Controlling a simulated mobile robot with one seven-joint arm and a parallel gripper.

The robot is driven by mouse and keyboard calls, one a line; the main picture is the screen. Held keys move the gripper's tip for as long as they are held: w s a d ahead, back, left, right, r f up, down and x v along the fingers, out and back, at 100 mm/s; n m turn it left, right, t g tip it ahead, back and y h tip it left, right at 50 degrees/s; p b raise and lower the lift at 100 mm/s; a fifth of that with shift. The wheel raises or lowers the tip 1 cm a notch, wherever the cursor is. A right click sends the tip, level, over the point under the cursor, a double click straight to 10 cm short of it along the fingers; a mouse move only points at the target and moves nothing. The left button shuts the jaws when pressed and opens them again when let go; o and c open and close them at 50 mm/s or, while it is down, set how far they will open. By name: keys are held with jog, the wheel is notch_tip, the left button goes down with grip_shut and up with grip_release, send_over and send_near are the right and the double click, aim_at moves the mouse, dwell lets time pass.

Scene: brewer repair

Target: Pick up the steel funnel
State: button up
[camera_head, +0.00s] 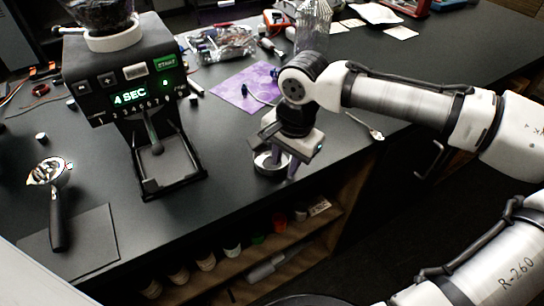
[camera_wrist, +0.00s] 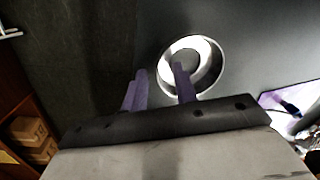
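The steel funnel (camera_head: 260,168) is a shiny round ring near the front edge of the black counter, below my gripper. It also shows in the wrist view (camera_wrist: 216,72) as a bright metal ring with a grey middle. My gripper (camera_head: 287,167) points down at the funnel's right side. In the wrist view my gripper (camera_wrist: 159,71) has its two purple fingers apart. One finger overlaps the funnel's opening and the other is outside the ring on the left, with the near rim between them. I cannot tell whether either finger touches the funnel.
A coffee grinder (camera_head: 125,75) with a lit display stands to the left. A purple sheet (camera_head: 240,90) lies behind my gripper. A spoon (camera_head: 376,133) lies to the right. Shelves with jars are below the counter edge.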

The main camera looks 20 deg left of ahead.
jog(key=shift+f, duration=0.35)
jog(key=shift+c, duration=0.5)
grip_shut()
